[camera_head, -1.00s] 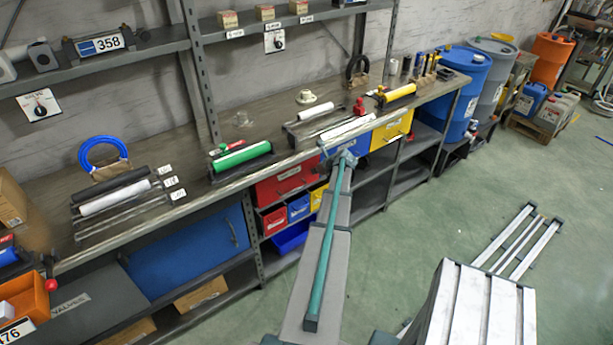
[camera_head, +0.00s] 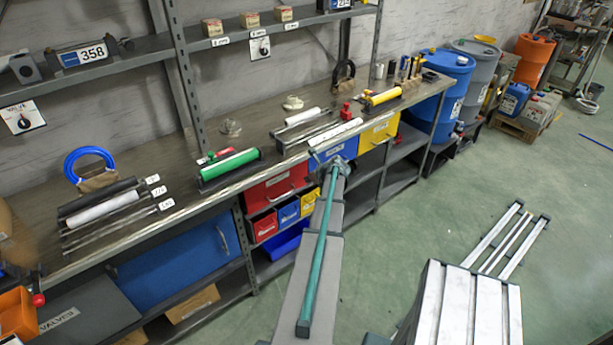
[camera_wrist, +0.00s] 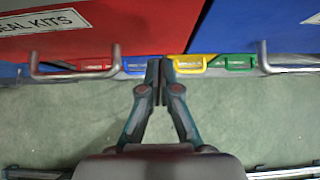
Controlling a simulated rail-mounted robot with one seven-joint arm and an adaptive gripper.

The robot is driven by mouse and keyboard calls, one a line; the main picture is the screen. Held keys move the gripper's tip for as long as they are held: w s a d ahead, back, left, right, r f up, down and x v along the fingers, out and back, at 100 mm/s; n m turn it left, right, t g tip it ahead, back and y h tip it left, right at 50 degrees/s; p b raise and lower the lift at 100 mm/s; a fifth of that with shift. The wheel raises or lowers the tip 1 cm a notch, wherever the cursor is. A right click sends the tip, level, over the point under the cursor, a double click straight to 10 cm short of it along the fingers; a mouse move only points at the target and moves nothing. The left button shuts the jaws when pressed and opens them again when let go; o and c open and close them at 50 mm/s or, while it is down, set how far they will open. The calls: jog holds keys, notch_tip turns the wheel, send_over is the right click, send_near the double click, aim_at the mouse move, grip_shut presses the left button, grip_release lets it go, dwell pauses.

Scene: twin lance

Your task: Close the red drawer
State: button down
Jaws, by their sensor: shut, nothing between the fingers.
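The red drawer (camera_head: 277,187) is under the workbench, left of the blue drawer (camera_head: 333,150). In the wrist view the red drawer front (camera_wrist: 110,30) fills the upper left, with a white label and a metal bar handle (camera_wrist: 75,72). How far it stands out is hard to tell. My gripper (camera_wrist: 160,66) is shut and empty, its fingertips together right of the red drawer's handle, near the gap between the red and blue fronts. In the head view my arm covers part of the blue drawer, and the fingertips are hidden.
Small red, blue and yellow bins (camera_head: 287,210) sit below the red drawer. A yellow drawer (camera_head: 378,134) is farther right. A large blue cabinet front (camera_head: 175,258) is to the left. A stool (camera_head: 465,305) stands on the floor at right. Green floor is clear between stool and bench.

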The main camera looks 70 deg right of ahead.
jog(key=s+a+r+n+g+b, duration=0.1)
jog(key=s+a+r+n+b, duration=0.2)
jog(key=s+a+r+n, duration=0.45)
jog(key=w+a+f+n+g+y, duration=0.3)
jog(key=w+a+f+n, duration=0.2)
jog(key=a+f+n, duration=0.9)
jog(key=w+a+f+n+g+y, duration=0.4)
jog(key=a+f, duration=0.6)
jog(key=a, duration=1)
jog(key=s+a+f+n+g, duration=0.1)
jog(key=s+a+f+n, duration=0.2)
jog(key=a, duration=0.6)
jog(key=s+a+f+n+g, duration=0.1)
jog(key=a+f+n+g, duration=0.15)
jog(key=a+n, duration=0.5)
jog(key=s+a+f+n+g+h, duration=0.1)
jog(key=s+a+f+n, duration=0.1)
jog(key=s+a, duration=0.3)
jog(key=s+a+f+n+g+h, duration=0.2)
jog(key=s+a, duration=0.4)
jog(key=a, duration=0.6)
jog(key=shift+s+a+n, duration=0.15)
jog(key=shift+a+n, duration=0.05)
jog(key=shift+n, duration=0.5)
